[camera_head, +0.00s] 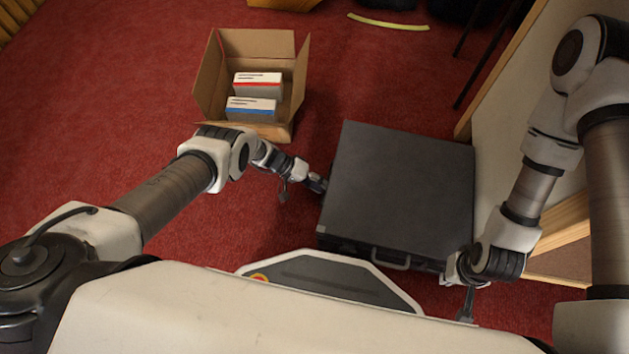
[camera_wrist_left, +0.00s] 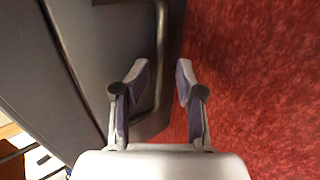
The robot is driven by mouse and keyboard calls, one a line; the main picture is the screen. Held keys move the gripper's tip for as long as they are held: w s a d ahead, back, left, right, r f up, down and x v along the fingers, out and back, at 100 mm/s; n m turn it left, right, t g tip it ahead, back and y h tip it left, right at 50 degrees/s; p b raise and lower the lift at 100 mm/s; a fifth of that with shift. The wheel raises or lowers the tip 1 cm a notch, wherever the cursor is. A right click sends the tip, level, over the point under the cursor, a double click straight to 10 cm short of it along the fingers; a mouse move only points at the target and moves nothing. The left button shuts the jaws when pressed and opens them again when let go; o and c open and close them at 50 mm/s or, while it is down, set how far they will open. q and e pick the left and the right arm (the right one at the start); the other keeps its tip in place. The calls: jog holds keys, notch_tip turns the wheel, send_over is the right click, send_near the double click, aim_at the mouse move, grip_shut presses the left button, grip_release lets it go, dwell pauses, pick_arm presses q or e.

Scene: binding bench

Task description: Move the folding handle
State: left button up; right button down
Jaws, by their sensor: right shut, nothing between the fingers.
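A large dark grey case (camera_head: 400,185) lies on the red carpet. A handle (camera_head: 392,263) shows on its near side in the head view. In the left wrist view, the case's grey side (camera_wrist_left: 90,60) fills the left, with a thin grey handle bar (camera_wrist_left: 161,50) along it. My left gripper (camera_head: 320,185) is at the case's left side. In its wrist view the left gripper (camera_wrist_left: 161,75) is open, its fingertips on either side of the bar; I cannot tell whether they touch it. My right gripper (camera_head: 450,268) is shut and empty at the case's near right corner.
An open cardboard box (camera_head: 280,132) with two small boxes, one red-striped (camera_head: 257,84) and one blue-striped (camera_head: 251,108), stands behind the left arm. A wooden-edged panel (camera_head: 502,105) stands right of the case. Red carpet (camera_head: 110,80) is clear at the left.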

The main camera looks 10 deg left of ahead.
pick_arm(q)
jog(key=v, duration=0.7)
jog(key=shift+a, duration=0.25)
jog(key=shift+s+r, duration=0.1)
jog(key=shift+r, duration=0.05)
